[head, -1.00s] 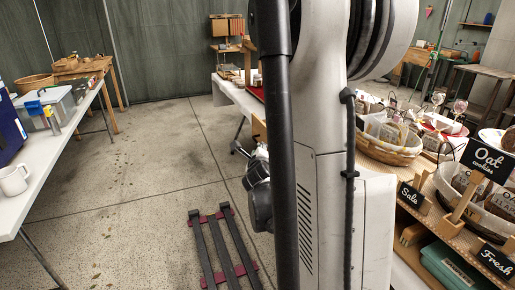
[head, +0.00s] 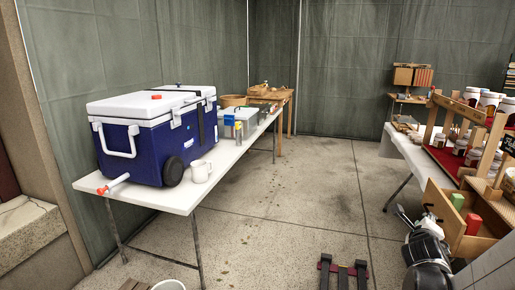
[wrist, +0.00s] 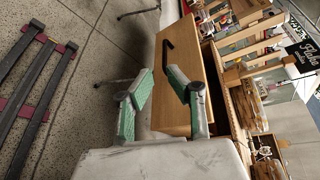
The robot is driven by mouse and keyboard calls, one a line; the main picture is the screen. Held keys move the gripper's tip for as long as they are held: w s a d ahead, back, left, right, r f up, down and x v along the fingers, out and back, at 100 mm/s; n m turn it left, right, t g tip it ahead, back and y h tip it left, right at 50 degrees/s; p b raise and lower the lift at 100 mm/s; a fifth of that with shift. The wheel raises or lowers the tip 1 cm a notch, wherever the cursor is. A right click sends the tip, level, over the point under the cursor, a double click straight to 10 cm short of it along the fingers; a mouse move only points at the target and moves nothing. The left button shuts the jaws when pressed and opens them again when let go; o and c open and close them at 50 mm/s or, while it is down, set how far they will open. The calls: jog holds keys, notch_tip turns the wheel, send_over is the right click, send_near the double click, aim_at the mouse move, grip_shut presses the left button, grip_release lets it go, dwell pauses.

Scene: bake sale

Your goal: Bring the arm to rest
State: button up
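My gripper (wrist: 157,72) shows in the wrist view with its two green-padded fingers apart and nothing between them. It is in front of a wooden drawer front (wrist: 180,108) with a black handle (wrist: 167,55); I cannot tell whether it touches the wood. In the head view the dark end of my arm is at the lower right, beside the pulled-out wooden drawer (head: 446,222). A green item (head: 458,200) and a red item (head: 473,223) are in that drawer.
A white table (head: 178,198) on the left bears a blue cooler (head: 140,150), a white mug (head: 201,171) and a grey box. A stall table (head: 404,147) with jars stands on the right. The concrete floor between is mostly clear, with a dark slatted rack (head: 343,270) low in view.

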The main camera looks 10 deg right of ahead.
jog(key=s+a+r+n+g+y, duration=0.1)
jog(key=s+a+r+n+y, duration=0.15)
jog(key=a+n, duration=0.65)
jog(key=s+a+r+n+y, duration=0.2)
jog(key=a+n+y, duration=0.1)
jog(key=a+n, duration=0.55)
jog(key=s+a+f+n+g+y, duration=0.1)
jog(key=s+a+n+y, duration=0.1)
jog(key=s+a+n, duration=0.6)
jog(key=s+a+n+g+y, duration=0.2)
jog(key=s+a+n+y, duration=0.15)
jog(key=a+n, duration=0.45)
notch_tip(320, 180, up, 13)
jog(key=s+a+m+p, duration=0.1)
jog(key=a+m+p, duration=0.1)
jog(key=p, duration=1.1)
jog(key=shift+a+r+h+p, duration=0.2)
jog(key=shift+h+p, duration=0.1)
jog(key=shift+h, duration=0.1)
